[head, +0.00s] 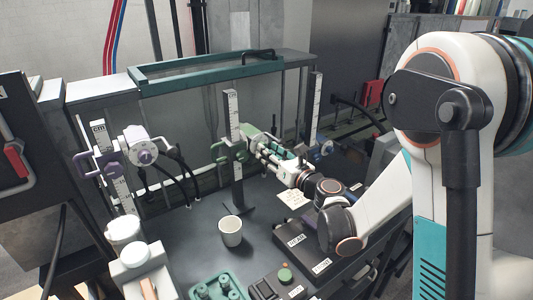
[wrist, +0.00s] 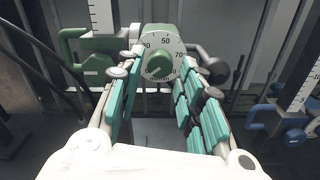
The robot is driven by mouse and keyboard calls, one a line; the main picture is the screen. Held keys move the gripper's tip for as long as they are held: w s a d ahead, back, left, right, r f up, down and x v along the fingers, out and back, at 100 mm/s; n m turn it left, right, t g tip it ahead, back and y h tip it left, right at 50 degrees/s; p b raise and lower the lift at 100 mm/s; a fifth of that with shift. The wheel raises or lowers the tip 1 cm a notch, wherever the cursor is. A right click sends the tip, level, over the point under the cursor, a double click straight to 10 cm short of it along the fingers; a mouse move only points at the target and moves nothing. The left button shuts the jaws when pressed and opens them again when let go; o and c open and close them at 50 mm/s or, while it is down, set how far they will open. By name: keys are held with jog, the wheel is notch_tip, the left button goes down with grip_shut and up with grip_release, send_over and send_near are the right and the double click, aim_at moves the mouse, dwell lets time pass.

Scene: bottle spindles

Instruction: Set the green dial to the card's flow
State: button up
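The green dial (wrist: 158,52) is on a green unit in the wrist view, with a white numbered face and a green centre knob. Numbers such as 50 and 70 are legible; its exact setting is not clear. My gripper (wrist: 164,72) is open, its teal-padded fingers on either side of the lower dial. I cannot tell whether they touch it. In the head view my gripper (head: 252,143) reaches the green unit (head: 247,131) and hides most of its dial. A cream card (head: 293,198) lies on the bench; its writing is too small to read.
A purple dial unit (head: 140,146) stands left and a blue one (head: 326,148) right, each beside an upright scale. A white cup (head: 230,231), a black box marked HEAD (head: 296,240), a green-button box (head: 285,274) and a teal tray (head: 217,283) occupy the bench.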

jog(key=shift+x, duration=1)
jog(key=c, duration=0.8)
jog(key=shift+m, duration=0.3)
